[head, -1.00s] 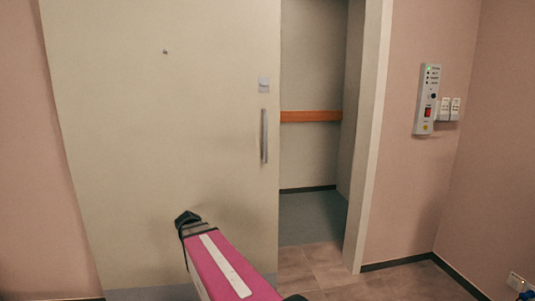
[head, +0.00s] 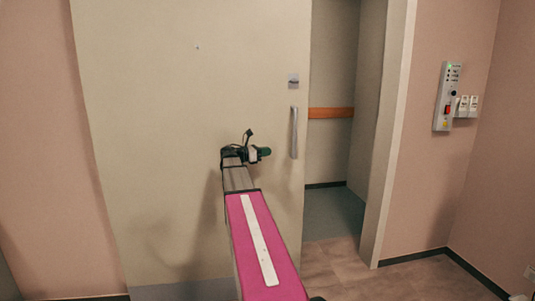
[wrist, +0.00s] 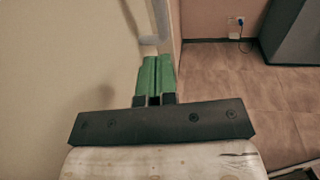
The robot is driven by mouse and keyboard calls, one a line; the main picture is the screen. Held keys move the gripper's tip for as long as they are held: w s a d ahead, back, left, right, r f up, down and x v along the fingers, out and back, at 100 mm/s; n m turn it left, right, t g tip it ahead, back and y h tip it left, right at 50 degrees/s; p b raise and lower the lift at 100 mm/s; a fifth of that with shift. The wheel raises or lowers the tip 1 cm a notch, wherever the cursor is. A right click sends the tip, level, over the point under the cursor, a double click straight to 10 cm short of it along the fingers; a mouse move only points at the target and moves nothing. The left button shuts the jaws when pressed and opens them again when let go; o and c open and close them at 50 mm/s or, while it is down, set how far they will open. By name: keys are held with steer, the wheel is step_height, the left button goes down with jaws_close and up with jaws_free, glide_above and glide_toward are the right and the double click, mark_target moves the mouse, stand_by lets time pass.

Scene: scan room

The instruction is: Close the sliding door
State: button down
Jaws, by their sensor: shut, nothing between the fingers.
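The sliding door (head: 190,130) is a large cream panel, and it stands partly open with a gap at its right side. Its vertical grey handle (head: 294,132) is near the door's right edge. My gripper (head: 267,151) is in front of the door, a little left of the handle's lower part, with its green fingers pointing right. In the wrist view my gripper's green fingers (wrist: 157,62) lie together with nothing between them. The handle (wrist: 162,18) shows just beyond the fingertips there. I cannot tell whether they touch it.
The open doorway (head: 335,210) shows a room with an orange wall rail (head: 330,113). The white door frame (head: 391,140) stands right of it. A control panel (head: 448,96) hangs on the pink wall. The tiled floor (wrist: 225,85) is clear.

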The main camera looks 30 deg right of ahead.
glide_toward(288, 149)
steer(key=s+d+r, duration=0.2)
steer(key=s+d, duration=0.4)
steer(key=shift+s+d+f, duration=0.1)
steer(key=shift+s+d, duration=0.05)
steer(key=shift+d, duration=0.1)
steer(key=s+d, duration=0.7)
steer(key=d, duration=1.2)
steer(key=s+d, duration=0.7)
steer(key=d, duration=1.3)
steer(key=s+d, duration=0.7)
steer(key=d, duration=1.2)
steer(key=shift+d, duration=0.25)
steer(key=shift+s+d, duration=0.1)
steer(key=shift+d, duration=0.05)
steer(key=w+a, duration=0.2)
steer(key=a, duration=1.2)
steer(key=shift+w+a, duration=0.15)
steer(key=shift+a, duration=0.25)
